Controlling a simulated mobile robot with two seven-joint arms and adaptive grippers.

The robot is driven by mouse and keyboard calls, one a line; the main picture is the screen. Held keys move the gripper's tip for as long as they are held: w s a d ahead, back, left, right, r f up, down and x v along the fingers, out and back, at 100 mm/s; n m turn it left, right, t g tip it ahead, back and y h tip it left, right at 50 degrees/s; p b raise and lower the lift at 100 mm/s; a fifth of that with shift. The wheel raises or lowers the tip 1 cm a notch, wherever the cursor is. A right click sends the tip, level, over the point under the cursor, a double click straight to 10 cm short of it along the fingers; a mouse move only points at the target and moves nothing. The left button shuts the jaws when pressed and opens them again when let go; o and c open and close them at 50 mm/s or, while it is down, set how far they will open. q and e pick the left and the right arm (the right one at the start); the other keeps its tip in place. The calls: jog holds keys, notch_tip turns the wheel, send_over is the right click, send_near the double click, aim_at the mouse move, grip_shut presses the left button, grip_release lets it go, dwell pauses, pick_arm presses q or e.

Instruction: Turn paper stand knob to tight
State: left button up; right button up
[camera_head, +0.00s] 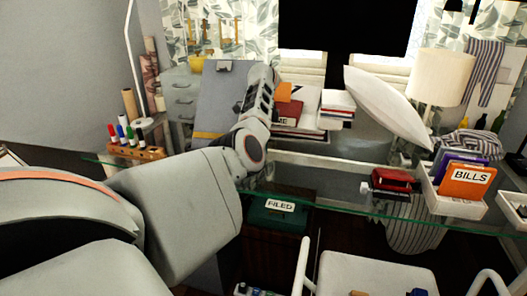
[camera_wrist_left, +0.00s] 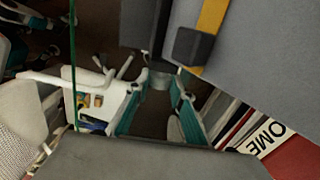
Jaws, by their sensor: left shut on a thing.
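The paper stand (camera_head: 217,95) is a tilted grey board with a dark clip on top and a yellow band low down. It stands on the glass desk, left of centre in the head view. In the wrist view its grey face with the yellow band (camera_wrist_left: 211,20) fills the upper right, a dark block against it. My left arm comes in from the left and bends up in front of the desk. My left gripper (camera_head: 240,106) is at the stand's right edge, shut on what appears to be the knob; knob and fingertips are mostly hidden. My right gripper is out of view.
Books and papers (camera_head: 300,112) lie close right of my gripper. A pen rack (camera_head: 137,152) is at the left, a white pillow (camera_head: 385,108) and lamp (camera_head: 437,78) at the right. A red hole punch (camera_head: 391,181) and a bills tray (camera_head: 455,203) sit near the front edge.

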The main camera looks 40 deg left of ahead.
pick_arm(q)
jog(key=shift+d+f, duration=0.1)
jog(key=o, duration=1.1)
notch_tip(320, 180, up, 12)
dwell(0.4)
